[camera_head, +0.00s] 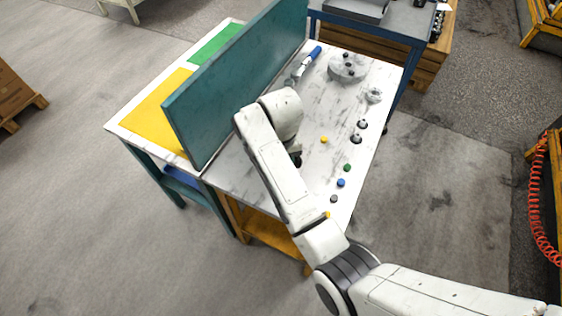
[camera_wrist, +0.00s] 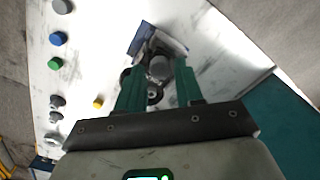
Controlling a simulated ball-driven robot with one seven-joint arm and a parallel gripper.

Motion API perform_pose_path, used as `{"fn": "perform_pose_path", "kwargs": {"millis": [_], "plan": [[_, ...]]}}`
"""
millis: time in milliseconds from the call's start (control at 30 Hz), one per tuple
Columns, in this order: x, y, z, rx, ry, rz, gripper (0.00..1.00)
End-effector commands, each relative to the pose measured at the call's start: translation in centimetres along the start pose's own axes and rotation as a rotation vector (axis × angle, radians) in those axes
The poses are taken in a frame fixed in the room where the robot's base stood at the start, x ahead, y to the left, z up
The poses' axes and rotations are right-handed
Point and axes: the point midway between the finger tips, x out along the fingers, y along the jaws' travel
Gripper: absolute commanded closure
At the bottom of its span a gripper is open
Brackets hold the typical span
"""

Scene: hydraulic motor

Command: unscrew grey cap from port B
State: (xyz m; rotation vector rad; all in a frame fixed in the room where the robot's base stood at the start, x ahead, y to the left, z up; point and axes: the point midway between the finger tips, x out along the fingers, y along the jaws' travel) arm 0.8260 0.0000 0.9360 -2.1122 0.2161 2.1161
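In the wrist view the hydraulic motor (camera_wrist: 141,50), a dark metal body on a blue-grey base, lies beyond my fingers. A round grey cap (camera_wrist: 158,67) sits on it, between my two green fingertips in the picture. My gripper (camera_wrist: 158,82) is open, with a gap between the fingers; I cannot tell how far above the cap they are. A dark round port (camera_wrist: 154,92) shows nearer to me between the fingers. No port letter is readable. In the head view my arm hides the gripper and nearly all of the motor.
Loose grey (camera_head: 333,198), blue (camera_head: 341,183), green (camera_head: 347,168) and yellow (camera_head: 324,139) caps lie on the white table (camera_head: 310,110). Metal fittings (camera_head: 358,138) and a round metal part (camera_head: 347,66) lie farther back. A teal panel (camera_head: 235,85) stands along the left.

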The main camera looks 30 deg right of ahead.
Motion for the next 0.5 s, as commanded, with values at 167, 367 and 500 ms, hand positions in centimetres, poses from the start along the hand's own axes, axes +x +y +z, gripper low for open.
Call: {"fn": "perform_pose_path", "kwargs": {"millis": [167, 367, 500], "plan": [[-0.07, 0.01, -0.06, 0.002, 0.001, 0.000, 0.64], [-0.06, -0.08, -0.05, 0.157, 0.001, -0.001, 0.64], [-0.05, -0.08, -0.05, 0.347, 0.000, -0.001, 0.64]]}}
